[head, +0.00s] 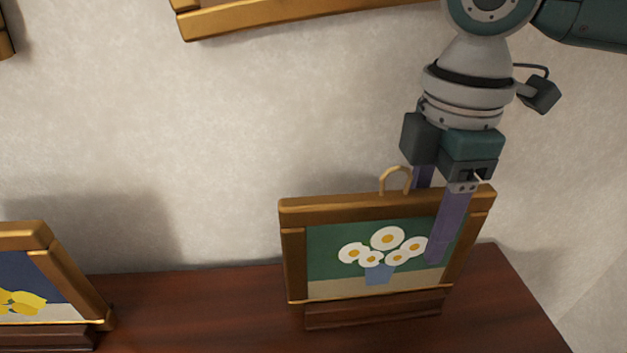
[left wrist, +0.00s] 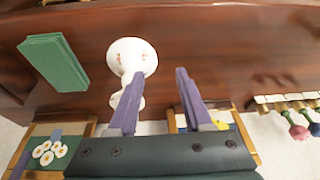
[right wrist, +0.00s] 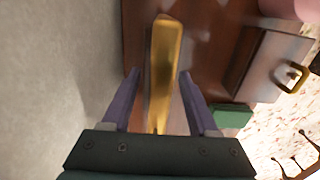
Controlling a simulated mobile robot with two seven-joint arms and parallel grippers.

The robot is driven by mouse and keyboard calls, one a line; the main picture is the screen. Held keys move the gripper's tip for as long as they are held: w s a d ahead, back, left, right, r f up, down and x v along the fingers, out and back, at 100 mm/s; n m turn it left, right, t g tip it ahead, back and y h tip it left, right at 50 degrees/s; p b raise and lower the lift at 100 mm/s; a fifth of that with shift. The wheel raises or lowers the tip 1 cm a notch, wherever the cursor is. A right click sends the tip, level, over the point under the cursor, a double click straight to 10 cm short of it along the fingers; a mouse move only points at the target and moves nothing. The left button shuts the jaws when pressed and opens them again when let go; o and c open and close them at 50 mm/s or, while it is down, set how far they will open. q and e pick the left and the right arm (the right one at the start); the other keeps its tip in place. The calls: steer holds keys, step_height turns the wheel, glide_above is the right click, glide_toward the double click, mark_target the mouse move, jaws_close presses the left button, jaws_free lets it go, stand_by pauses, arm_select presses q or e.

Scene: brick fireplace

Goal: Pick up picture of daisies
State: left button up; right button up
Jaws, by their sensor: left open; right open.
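The picture of daisies (head: 380,248) stands in a gold-brown frame on the dark wood shelf, with a small loop on its top edge. My right gripper (head: 432,222) points down over the frame's right part, one finger in front and the other going behind it. In the right wrist view, the golden frame edge (right wrist: 165,60) lies between the two open fingers (right wrist: 159,74). The daisies picture also shows at the lower left of the left wrist view (left wrist: 48,152). My left gripper (left wrist: 160,73) is open and empty there; it is outside the head view.
A second framed picture, with yellow shapes (head: 20,302), stands at the left of the shelf (head: 205,305). A larger frame (head: 280,15) hangs above. The left wrist view shows a white vase-like object (left wrist: 128,58), a green block (left wrist: 52,60) and several flower-like shapes (left wrist: 298,130).

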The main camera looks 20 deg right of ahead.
jaws_close()
stand_by(0.5)
